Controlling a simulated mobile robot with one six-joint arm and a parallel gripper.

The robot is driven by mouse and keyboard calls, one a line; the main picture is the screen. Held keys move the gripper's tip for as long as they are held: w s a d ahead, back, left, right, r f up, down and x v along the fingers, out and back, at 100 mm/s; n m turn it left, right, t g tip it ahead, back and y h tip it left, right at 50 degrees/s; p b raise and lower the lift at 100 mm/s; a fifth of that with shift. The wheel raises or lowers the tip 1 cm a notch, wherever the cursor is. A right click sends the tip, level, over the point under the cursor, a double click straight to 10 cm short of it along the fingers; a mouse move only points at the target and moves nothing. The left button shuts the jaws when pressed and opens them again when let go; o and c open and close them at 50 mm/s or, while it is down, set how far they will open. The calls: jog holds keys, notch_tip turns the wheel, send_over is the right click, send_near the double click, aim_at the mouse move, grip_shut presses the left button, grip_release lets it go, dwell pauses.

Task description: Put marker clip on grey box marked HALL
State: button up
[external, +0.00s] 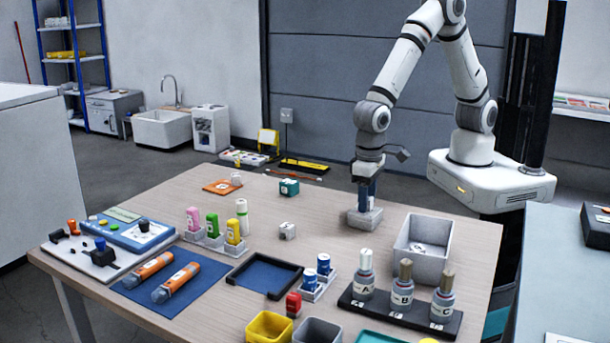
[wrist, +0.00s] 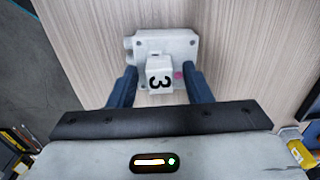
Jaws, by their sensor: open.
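The box has a pink dot; no HALL lettering is readable. In the external view the grey box (external: 361,220) stands on the table directly under my gripper (external: 366,197), which hides most of the block. My gripper points down and is open, with its blue fingers on either side of the block (wrist: 159,85). Whether the fingers touch it is unclear.
A small grey-white piece (external: 287,231) lies mid-table. A green box (external: 289,188) and an orange plate (external: 218,187) are farther back. A grey open bin (external: 428,266) and a bottle rack (external: 385,315) stand at right. Bare table surrounds the grey box.

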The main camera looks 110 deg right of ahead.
jog(key=shift+r, duration=0.1)
notch_tip(320, 180, up, 12)
jog(key=s+d+r+n+t, duration=0.1)
jog(key=s+d+r+n, duration=0.3)
jog(key=s+d+r, duration=0.5)
jog(key=s+d+f+n+t, duration=0.1)
jog(key=s+d+f+n, duration=0.1)
jog(key=s+d+n, duration=0.3)
jog(key=s+d, duration=0.4)
jog(key=s, duration=0.4)
jog(key=shift+d, duration=0.25)
